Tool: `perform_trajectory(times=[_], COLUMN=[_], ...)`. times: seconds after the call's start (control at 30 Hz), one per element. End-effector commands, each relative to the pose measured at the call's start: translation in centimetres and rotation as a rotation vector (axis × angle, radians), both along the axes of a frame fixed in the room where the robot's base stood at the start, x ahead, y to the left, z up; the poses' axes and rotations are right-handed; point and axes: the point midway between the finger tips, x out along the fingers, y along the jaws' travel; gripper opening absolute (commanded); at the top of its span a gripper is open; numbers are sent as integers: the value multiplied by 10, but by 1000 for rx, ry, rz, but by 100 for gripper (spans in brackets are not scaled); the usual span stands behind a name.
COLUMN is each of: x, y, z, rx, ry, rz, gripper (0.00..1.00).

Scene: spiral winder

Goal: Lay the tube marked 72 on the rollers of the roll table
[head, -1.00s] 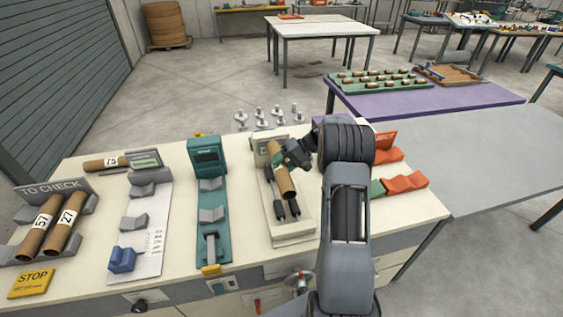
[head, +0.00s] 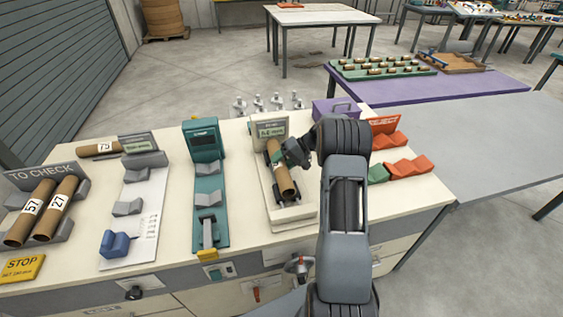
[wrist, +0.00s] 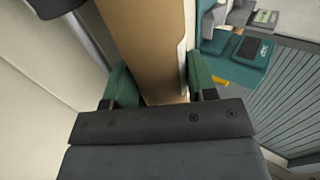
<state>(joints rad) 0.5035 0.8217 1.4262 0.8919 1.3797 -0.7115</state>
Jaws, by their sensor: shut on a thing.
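My gripper (head: 292,155) is shut on a brown cardboard tube (head: 284,181), gripping it near its middle. A bit of a white label shows on it beside the jaws, but I cannot read its number. In the wrist view the tube (wrist: 145,45) runs between the green jaw pads.
Tubes marked 57 (head: 28,212) and 27 (head: 58,208) lie in the TO CHECK rack at left. A tube marked 75 (head: 97,150) lies behind. A teal gauge stand (head: 205,175) is left of the roll table; red cradles (head: 408,168) are to the right.

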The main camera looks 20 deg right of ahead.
Motion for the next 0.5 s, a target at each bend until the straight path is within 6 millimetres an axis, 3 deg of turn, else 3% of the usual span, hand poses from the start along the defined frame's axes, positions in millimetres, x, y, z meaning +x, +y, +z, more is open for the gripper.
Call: perform_trajectory(times=[0.07,0.1,0.4,0.5], x=[0,0,0,0], y=[0,0,0,0], z=[1,1,1,0], rx=[0,0,0,0], ry=[0,0,0,0], rz=[0,0,0,0], gripper=[27,53,82,82])
